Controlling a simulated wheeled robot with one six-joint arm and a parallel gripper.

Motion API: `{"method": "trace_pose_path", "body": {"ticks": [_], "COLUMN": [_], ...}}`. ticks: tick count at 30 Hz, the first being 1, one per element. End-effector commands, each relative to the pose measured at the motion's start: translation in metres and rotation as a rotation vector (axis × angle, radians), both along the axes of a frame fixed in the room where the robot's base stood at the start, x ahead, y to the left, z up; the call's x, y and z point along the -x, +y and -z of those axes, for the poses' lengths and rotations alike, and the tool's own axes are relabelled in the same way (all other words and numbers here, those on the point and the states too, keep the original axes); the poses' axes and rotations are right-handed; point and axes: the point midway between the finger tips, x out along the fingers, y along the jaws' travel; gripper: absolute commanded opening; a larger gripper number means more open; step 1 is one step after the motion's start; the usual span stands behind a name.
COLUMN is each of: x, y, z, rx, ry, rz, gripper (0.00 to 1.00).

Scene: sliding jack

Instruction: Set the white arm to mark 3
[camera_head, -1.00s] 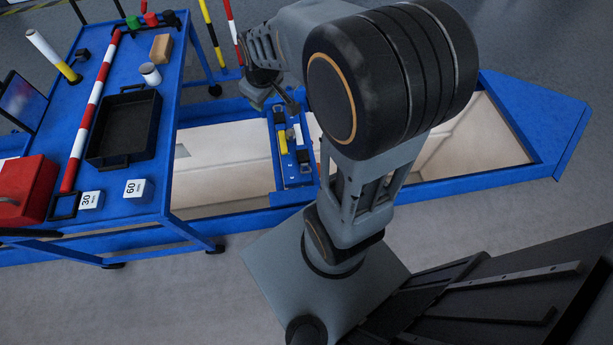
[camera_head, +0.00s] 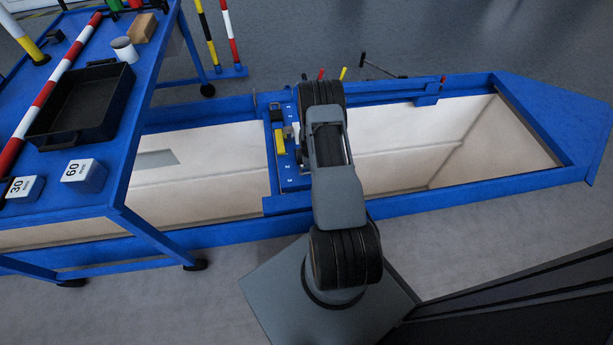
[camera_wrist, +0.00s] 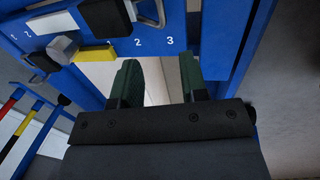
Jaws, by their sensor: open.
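The blue sliding jack (camera_head: 293,178) lies across the pit frame, mostly behind my arm in the head view. In the wrist view its blue face (camera_wrist: 180,20) carries printed numbers, with 1, 2 and 3 in a row near the top middle. I cannot tell for sure which is the white arm. My gripper (camera_wrist: 158,66) is open and empty, its green fingers below the 2 and 3; my arm hides it in the head view.
A blue cart (camera_head: 112,190) stands at the left with a black tray (camera_head: 82,104), a white cup (camera_head: 125,49) and blocks marked 30 and 60. Blue rails edge the pale pit (camera_head: 400,150). In the wrist view, red and yellow levers show at lower left.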

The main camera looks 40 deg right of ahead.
Motion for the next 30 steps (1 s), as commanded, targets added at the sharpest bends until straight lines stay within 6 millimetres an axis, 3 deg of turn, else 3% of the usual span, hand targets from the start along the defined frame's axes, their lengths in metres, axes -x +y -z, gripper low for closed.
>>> {"method": "trace_pose_path", "body": {"ticks": [15,22,30], "x": [-0.015,-0.02,-0.022], "y": [-0.008,-0.01,-0.011], "z": [0.097,0.121,0.128], "rx": [0.0,-0.001,0.0], "ry": [0.001,0.002,0.001], "rz": [0.0,0.0,0.0], "gripper": [0.4,0.4,0.4]}}
